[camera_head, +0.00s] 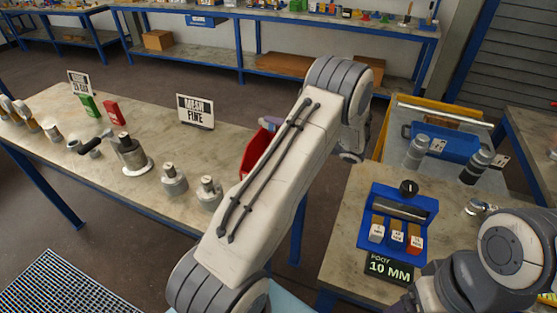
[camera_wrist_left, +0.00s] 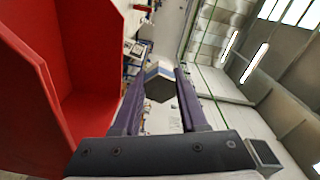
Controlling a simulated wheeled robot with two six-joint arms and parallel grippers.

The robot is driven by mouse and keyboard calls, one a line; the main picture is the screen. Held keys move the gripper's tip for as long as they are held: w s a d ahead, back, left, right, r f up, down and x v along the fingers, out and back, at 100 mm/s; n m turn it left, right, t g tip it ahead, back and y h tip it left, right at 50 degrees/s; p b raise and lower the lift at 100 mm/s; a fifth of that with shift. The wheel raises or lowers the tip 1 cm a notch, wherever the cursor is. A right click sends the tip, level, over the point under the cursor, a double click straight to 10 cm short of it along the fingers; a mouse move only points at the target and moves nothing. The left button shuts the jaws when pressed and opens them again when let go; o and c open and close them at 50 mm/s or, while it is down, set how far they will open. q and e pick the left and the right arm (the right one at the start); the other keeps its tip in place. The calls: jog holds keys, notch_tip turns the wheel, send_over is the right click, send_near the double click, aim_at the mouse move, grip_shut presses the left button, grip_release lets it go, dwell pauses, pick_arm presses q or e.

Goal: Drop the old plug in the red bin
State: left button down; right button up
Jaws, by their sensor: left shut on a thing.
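The red bin (camera_head: 257,152) stands at the right end of the long left table, partly hidden behind my left arm. In the left wrist view the bin (camera_wrist_left: 35,105) fills the left side, with its open inside facing the gripper. My left gripper (camera_wrist_left: 160,88) is shut on the old plug (camera_wrist_left: 159,88), which shows a dark hexagonal end and a white and blue part behind it. The plug is beside the bin in that view, apart from its wall. In the head view my left arm hides most of the gripper, and the plug cannot be made out.
Metal flanged vessels (camera_head: 133,158) and small flanged pieces stand on the left table, with a "MESH FINE" sign (camera_head: 196,111) behind. A blue rack (camera_head: 397,222) with small blocks and a "10 MM" sign (camera_head: 389,268) are on the right table. A blue tray (camera_head: 445,142) lies farther back.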

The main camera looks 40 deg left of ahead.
pick_arm(q)
jog(key=shift+c, duration=1.8)
grip_release()
jog(key=w+d+b, duration=0.1)
jog(key=d+b, duration=0.1)
jog(key=d, duration=0.8)
jog(key=shift+w+d+b, duration=0.2)
jog(key=shift+w+b, duration=0.2)
jog(key=s+d+m+t+h+p, duration=0.1)
jog(key=s+d+m+h, duration=0.5)
jog(key=s+d+h, duration=0.3)
jog(key=s+d+r+m+t+h+p, duration=0.1)
jog(key=s+d+m+h, duration=0.5)
jog(key=s+d, duration=1)
jog(key=s+t+h, duration=0.1)
jog(key=s+h, duration=0.2)
jog(key=s, duration=0.2)
jog(key=shift+d+r+m+h, duration=0.25)
jog(key=shift+d+m+h, duration=0.15)
